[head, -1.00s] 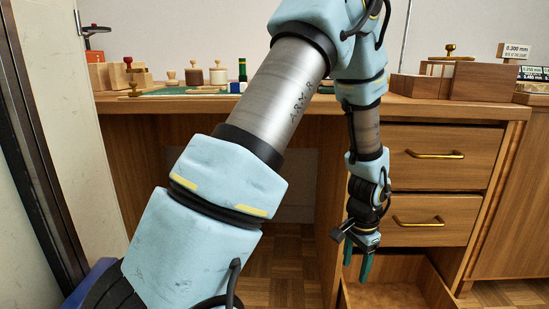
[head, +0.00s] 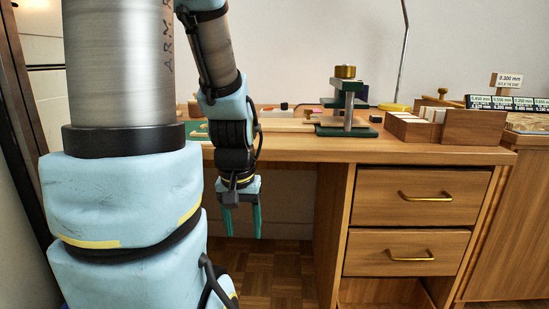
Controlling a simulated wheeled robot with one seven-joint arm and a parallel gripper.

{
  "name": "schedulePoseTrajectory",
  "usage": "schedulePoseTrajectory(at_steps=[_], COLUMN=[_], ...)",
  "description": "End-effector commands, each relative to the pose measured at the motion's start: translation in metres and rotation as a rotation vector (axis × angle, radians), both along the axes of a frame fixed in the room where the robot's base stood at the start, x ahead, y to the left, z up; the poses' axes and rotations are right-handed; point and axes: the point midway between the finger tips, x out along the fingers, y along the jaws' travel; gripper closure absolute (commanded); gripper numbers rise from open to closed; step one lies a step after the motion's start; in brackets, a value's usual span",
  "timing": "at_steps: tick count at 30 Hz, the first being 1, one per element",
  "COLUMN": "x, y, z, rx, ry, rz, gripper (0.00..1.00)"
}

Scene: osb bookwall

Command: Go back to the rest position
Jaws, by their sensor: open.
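My gripper (head: 243,222) hangs fingers down in front of the desk, left of the drawers. Its two green fingers are parted and nothing shows between them. The wooden desk (head: 300,147) is behind it, and the fingertips are below the level of the desktop. My arm fills the left of the view and hides the desk's left part.
Two drawers with brass handles, an upper one (head: 372,197) and a lower one (head: 362,254), are shut. Below them is a wooden compartment (head: 385,292), partly cut off. A green press (head: 347,100) and a wooden box (head: 470,127) stand on the desktop. Parquet floor (head: 275,275) shows under the desk.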

Motion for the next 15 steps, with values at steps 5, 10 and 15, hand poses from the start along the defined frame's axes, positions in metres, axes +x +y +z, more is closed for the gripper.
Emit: schedulePoseTrajectory(at_steps=[5,10,15], x=[0.000,0.000,0.000], y=[0.000,0.000,0.000], z=[0.064,0.119,0.172], rx=[0.000,0.000,0.000], ry=[0.000,0.000,0.000], rz=[-0.002,-0.002,-0.002], gripper=[0.39,0.39,0.39])
